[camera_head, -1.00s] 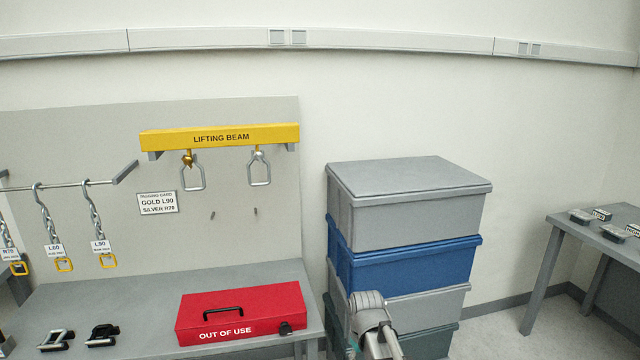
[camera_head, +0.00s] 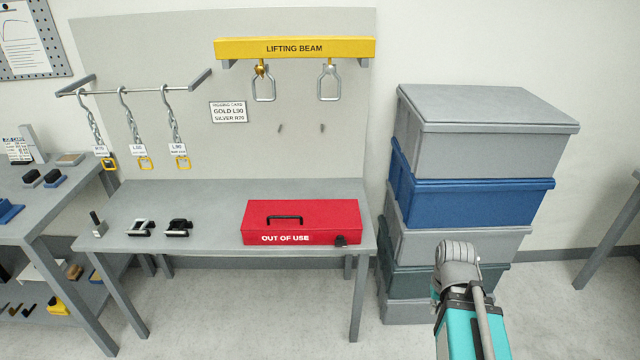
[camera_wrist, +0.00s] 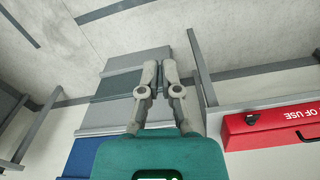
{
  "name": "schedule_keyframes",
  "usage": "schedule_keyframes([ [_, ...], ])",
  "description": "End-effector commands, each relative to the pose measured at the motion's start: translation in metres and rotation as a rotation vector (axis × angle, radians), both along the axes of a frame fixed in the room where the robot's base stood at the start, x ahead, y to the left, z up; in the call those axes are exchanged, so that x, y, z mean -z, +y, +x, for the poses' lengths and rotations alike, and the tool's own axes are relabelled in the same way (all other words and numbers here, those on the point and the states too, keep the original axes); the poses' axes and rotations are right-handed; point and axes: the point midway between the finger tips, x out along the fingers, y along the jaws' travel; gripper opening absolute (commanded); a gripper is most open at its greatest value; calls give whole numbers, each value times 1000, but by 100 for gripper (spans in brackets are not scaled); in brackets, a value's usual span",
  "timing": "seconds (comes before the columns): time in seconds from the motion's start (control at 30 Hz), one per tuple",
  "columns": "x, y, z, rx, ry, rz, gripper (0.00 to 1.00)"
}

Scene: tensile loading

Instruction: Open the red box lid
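The red box (camera_head: 300,222) lies on the right part of the grey workbench, marked "OUT OF USE". Its lid is shut, with a black handle (camera_head: 284,218) on top and a dark latch (camera_head: 341,240) at the front right corner. The red box also shows at the right edge of the wrist view (camera_wrist: 275,130), tilted and partly cut off. My gripper (camera_wrist: 160,68) is in the wrist view, its two fingers close together with nothing visible between them. It is apart from the box, off to its side.
A tall stack of grey and blue crates (camera_head: 475,205) stands right of the workbench (camera_head: 200,205). Above the bench hang a yellow lifting beam (camera_head: 295,48) and chains on a rail (camera_head: 140,90). Two black clamps (camera_head: 178,227) lie left of the box. Floor in front is clear.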

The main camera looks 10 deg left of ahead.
Motion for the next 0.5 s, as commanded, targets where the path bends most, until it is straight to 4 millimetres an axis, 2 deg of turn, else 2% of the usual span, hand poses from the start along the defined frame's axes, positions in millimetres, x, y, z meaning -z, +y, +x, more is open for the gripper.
schedule_keyframes([
  [0.17,15,8,20,-121,-49,-59,0],
  [0.27,26,15,40,-253,-100,-126,0],
  [0.5,50,52,104,-716,-244,-383,0],
])
